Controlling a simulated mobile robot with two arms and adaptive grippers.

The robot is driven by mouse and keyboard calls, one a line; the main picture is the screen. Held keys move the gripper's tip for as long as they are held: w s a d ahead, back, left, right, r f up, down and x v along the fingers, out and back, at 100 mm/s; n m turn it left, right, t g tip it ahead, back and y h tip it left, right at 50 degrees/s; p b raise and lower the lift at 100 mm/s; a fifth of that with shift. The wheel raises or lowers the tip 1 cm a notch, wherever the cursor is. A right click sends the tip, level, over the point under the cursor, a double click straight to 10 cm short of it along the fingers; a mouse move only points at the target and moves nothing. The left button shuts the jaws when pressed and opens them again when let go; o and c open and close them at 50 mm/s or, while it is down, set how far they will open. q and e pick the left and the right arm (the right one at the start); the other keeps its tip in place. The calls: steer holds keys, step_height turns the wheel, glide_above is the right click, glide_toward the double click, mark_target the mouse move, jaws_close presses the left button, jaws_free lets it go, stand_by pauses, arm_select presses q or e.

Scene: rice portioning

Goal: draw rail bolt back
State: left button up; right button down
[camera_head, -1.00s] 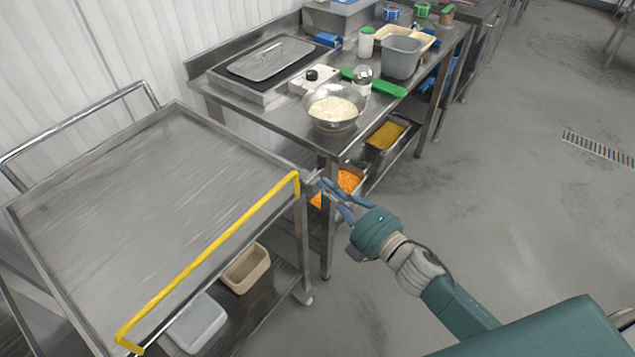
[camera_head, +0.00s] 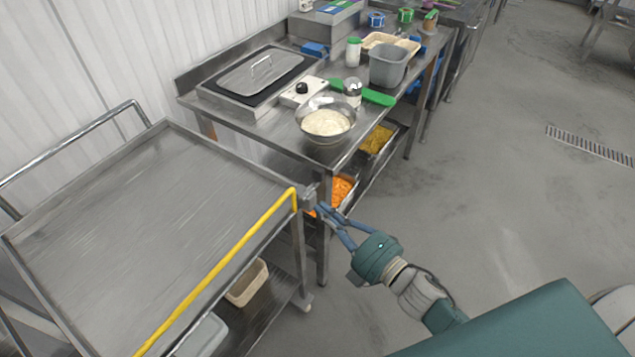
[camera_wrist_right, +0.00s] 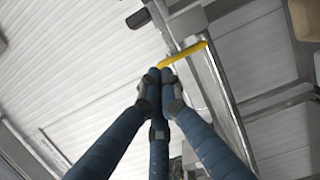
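The yellow rail (camera_head: 225,262) runs along the near right edge of the steel cart. A small grey metal fitting (camera_head: 309,196), perhaps the rail bolt, sits at the cart corner by the rail's far end; the bolt itself is too small to make out. My right gripper (camera_head: 320,210) has its blue fingertips right by this fitting. In the right wrist view the fingertips (camera_wrist_right: 162,77) are close together, just in front of the yellow rail (camera_wrist_right: 183,54). Whether they touch or hold the bolt cannot be told. My left gripper is not in view.
The cart top (camera_head: 150,215) is bare. A beige bin (camera_head: 248,284) and a grey bin (camera_head: 203,338) sit on its lower shelf. A steel table with a rice bowl (camera_head: 326,124) stands close behind the corner. Floor to the right is clear.

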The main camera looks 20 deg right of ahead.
mark_target(307, 196)
steer(key=p+x, duration=0.1)
steer(key=x, duration=0.5)
steer(key=shift+w+r, duration=0.15)
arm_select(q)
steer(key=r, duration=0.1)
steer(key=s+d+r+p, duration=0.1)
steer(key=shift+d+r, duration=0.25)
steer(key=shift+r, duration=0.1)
arm_select(e)
steer(key=w+d, duration=0.2)
steer(key=d, duration=0.1)
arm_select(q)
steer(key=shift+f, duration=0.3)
arm_select(e)
steer(key=shift+w+d, duration=0.6)
steer(key=shift+d, duration=0.2)
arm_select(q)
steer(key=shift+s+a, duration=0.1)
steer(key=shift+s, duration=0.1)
arm_select(e)
steer(key=shift+a+f, duration=0.1)
steer(key=shift+f, duration=0.15)
